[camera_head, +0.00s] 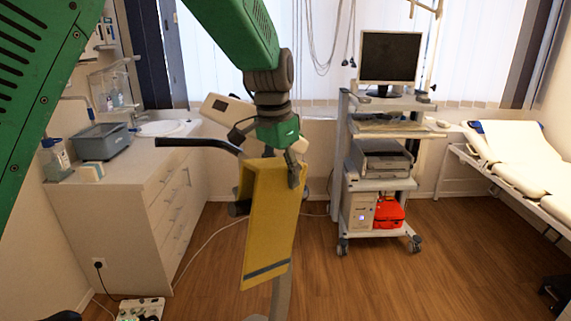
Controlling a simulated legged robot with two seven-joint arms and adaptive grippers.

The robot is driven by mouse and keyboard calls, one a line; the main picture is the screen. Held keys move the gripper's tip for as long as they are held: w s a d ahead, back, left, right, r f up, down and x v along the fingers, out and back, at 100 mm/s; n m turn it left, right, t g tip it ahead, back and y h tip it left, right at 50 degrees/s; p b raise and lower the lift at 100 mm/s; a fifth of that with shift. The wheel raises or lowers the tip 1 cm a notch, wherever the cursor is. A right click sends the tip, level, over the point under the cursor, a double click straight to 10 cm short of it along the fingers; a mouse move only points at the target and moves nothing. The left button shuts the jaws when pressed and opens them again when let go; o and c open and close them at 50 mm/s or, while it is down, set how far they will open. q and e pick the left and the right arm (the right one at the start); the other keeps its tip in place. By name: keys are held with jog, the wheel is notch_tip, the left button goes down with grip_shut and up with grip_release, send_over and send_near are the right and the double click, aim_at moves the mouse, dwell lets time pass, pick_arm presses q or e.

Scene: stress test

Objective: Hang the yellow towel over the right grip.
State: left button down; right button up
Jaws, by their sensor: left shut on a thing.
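The yellow towel (270,225) hangs down in front of an upright stand, with a dark stripe near its lower edge. My left gripper (294,170) is shut on the towel's upper right part. The stand has a pale console (226,109) and a black left grip (192,143) that points left. The right grip is hidden behind my left arm, gripper and towel, so I cannot tell whether the towel touches it. My right gripper is out of view.
A white cabinet (130,205) with a grey basin (102,142) stands at the left. A wheeled cart (342,170) with a monitor (389,57) stands behind, right of the towel. A white couch (520,165) is at far right. The wooden floor (400,285) at front right is mostly clear.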

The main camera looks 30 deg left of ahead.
pick_arm(q)
jog(key=shift+s+a+f, duration=0.2)
jog(key=shift+a+f, duration=0.05)
jog(key=shift+f, duration=0.15)
jog(key=shift+s+a+f, duration=0.15)
jog(key=shift+a+f, duration=0.05)
jog(key=shift+f, duration=0.2)
jog(key=shift+s+a+f, duration=0.2)
jog(key=shift+a+f, duration=0.05)
jog(key=shift+f, duration=0.35)
jog(key=shift+d+f, duration=0.25)
jog(key=shift+f, duration=0.3)
jog(key=shift+s+d+f+b, duration=0.15)
jog(key=shift+d+f+b, duration=0.05)
jog(key=shift+f+b, duration=0.3)
jog(key=shift+s+f, duration=0.15)
jog(key=shift+f, duration=0.3)
jog(key=shift+s+a+f, duration=0.1)
jog(key=shift+a+f, duration=0.2)
jog(key=shift+a, duration=0.1)
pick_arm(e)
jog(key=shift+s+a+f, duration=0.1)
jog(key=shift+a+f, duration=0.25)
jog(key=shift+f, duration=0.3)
pick_arm(q)
jog(key=shift+d+f, duration=0.1)
jog(key=shift+d, duration=0.05)
